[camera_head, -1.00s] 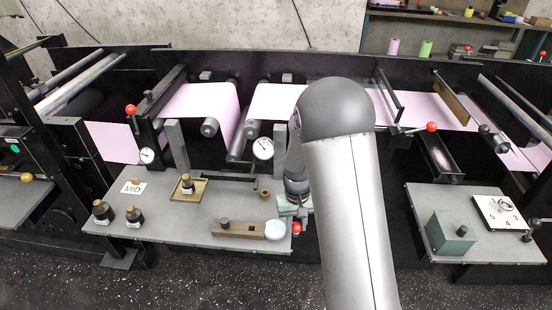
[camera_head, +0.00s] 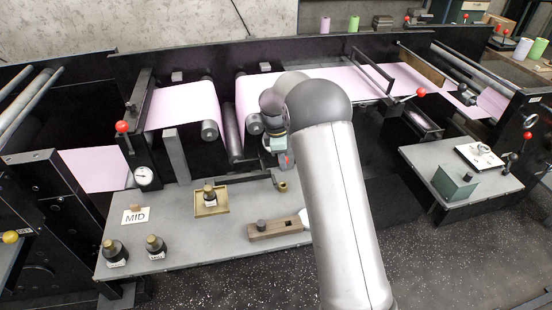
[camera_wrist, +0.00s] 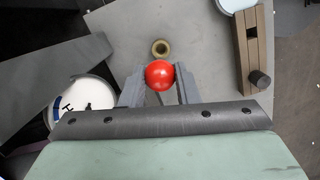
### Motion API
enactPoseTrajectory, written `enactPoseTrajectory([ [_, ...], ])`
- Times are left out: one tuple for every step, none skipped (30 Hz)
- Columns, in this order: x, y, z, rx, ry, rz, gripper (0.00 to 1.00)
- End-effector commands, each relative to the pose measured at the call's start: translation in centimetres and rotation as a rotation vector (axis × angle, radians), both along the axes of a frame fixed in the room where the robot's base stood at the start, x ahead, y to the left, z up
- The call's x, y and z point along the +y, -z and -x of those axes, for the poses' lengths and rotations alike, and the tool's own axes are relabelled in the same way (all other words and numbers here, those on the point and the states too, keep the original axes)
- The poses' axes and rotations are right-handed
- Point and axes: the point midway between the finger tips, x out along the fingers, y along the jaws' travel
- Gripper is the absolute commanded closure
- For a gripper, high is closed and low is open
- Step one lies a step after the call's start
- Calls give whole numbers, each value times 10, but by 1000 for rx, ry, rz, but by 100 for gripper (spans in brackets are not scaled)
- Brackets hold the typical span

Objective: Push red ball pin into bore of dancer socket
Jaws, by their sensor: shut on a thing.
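My gripper (camera_wrist: 158,88) is shut on the red ball pin (camera_wrist: 159,75). In the wrist view its round red head sits between the fingertips; the pin shaft is hidden. In the head view, the red ball (camera_head: 284,160) shows small below my gripper, near the back right of the grey bench, partly hidden by my arm. A brass ring with a dark hole (camera_head: 282,187) stands on the bench in front of it; it also shows in the wrist view (camera_wrist: 160,47), just beyond the ball and apart from it. I cannot clearly identify the dancer socket.
A wooden block with a dark knob (camera_head: 275,229) and a white disc (camera_wrist: 235,4) lie near the bench's front. A white dial gauge (camera_wrist: 90,103) is close left of my fingers. A brass tray (camera_head: 211,202) holds a dark-topped piece. Pink web and rollers (camera_head: 210,131) are behind.

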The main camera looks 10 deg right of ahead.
Motion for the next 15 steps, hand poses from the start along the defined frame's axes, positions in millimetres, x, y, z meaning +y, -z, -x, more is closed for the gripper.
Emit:
enactPoseTrajectory([
  [0,0,0,0,1,0,94],
  [0,0,0,0,2,0,94],
  [0,0,0,0,2,0,94],
  [0,0,0,-1,2,-1,94],
  [0,0,0,-1,3,-1,94],
  [0,0,0,-1,3,-1,94],
  [0,0,0,-1,4,-1,94],
  [0,-1,0,-1,4,0,94],
  [-1,-1,1,-1,5,0,94],
  [-1,1,1,0,5,0,94],
  [-1,3,1,0,5,0,94],
  [-1,5,1,0,5,0,94],
  [-1,7,1,0,5,0,94],
  [-1,9,1,0,5,0,94],
  [-1,12,1,0,5,0,94],
])
